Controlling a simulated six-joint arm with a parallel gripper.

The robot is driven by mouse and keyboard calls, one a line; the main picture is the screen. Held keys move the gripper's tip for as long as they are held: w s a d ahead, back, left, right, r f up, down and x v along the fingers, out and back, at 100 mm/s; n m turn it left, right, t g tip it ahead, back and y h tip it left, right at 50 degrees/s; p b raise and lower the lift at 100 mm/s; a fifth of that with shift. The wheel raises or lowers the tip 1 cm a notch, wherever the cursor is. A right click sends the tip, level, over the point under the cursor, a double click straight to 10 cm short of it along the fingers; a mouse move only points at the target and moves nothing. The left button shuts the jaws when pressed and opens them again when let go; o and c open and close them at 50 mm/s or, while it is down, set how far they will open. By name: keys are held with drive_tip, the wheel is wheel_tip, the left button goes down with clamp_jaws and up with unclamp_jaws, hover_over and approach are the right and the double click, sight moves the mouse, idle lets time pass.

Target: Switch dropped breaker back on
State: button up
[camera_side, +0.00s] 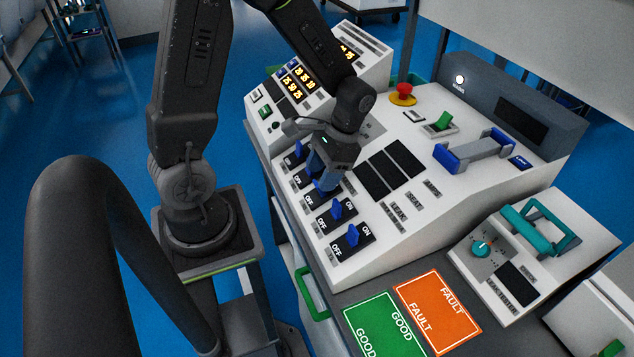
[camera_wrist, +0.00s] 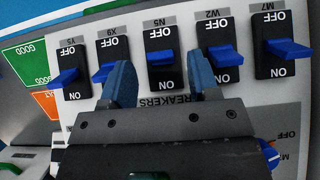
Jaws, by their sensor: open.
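A row of black breakers with blue levers runs along the console's front edge. In the wrist view they are marked, left to right, Y5 (camera_wrist: 66,77), X9 (camera_wrist: 104,72), N5 (camera_wrist: 160,57), W2 (camera_wrist: 226,56) and M7 (camera_wrist: 288,49), with OFF at the top and ON at the bottom. I cannot tell surely which lever is dropped. My gripper (camera_wrist: 162,78) is open and empty, its blue fingers on either side of the N5 breaker. In the side view, my gripper (camera_side: 322,180) is low over the row and partly hides the middle breakers.
A red emergency button (camera_side: 403,94), a green switch (camera_side: 441,122) and a blue-ended grey handle (camera_side: 475,150) stand up from the console. A leak tester (camera_side: 525,255) with a teal handle is to the right. Green GOOD (camera_side: 384,325) and orange FAULT (camera_side: 437,310) areas are clear.

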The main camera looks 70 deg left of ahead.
drive_tip(key=shift+x, duration=1.6)
drive_tip(key=c, duration=0.9)
drive_tip(key=shift+w+r+g, duration=0.1)
drive_tip(key=shift+w+g, duration=0.2)
drive_tip(key=shift+g, duration=0.8)
drive_tip(key=shift+w+r+g, duration=0.1)
drive_tip(key=shift+w+g, duration=0.2)
drive_tip(key=shift+g, duration=0.8)
drive_tip(key=o, duration=0.9)
